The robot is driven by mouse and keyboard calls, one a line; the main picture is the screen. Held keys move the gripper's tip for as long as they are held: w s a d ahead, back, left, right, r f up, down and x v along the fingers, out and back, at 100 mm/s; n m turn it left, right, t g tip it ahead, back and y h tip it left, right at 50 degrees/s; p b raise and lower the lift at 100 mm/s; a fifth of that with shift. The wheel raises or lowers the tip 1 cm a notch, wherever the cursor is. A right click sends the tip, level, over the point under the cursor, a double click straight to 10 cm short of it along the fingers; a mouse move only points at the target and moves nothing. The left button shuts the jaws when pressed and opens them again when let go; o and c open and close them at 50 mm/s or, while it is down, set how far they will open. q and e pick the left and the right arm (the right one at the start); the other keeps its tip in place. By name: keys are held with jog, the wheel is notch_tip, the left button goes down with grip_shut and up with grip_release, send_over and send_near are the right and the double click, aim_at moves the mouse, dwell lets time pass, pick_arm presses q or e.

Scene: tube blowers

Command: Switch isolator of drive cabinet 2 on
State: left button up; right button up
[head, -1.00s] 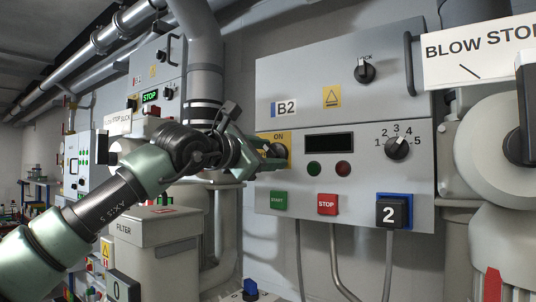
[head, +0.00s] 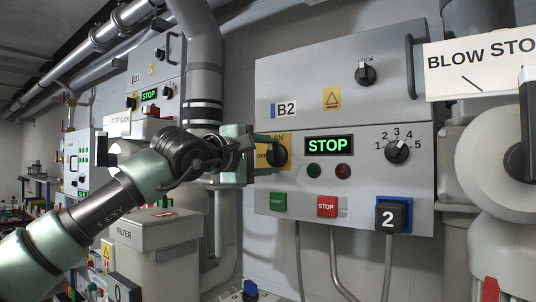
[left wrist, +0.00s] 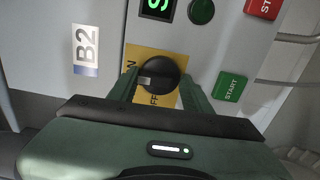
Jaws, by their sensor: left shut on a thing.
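The isolator of the cabinet marked B2 is a black rotary knob (head: 280,153) on a yellow plate (head: 287,138) with ON and OFF lettering. In the left wrist view the knob (left wrist: 160,76) shows between the two green fingers, with its pale mark towards the left, the side of the ON lettering. My left gripper (head: 270,150) is shut on the knob. The cabinet B2 (head: 300,75) is grey, and its display (head: 329,145) is lit with a green STOP. My right gripper is not in view.
Below the display are a green START button (head: 278,202) and a red STOP button (head: 327,206). A numbered selector (head: 397,150) is to the right. A vertical pipe (head: 205,85) and a filter box (head: 150,230) stand left of the cabinet.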

pick_arm(q)
jog(key=shift+r+m, duration=0.1)
jog(key=shift+m, duration=0.2)
jog(key=o, duration=1.1)
jog(key=shift+c, duration=0.2)
jog(key=o, duration=0.3)
jog(key=b+v, duration=0.4)
jog(key=v, duration=0.3)
jog(key=shift+s, duration=0.25)
jog(key=shift+a, duration=0.15)
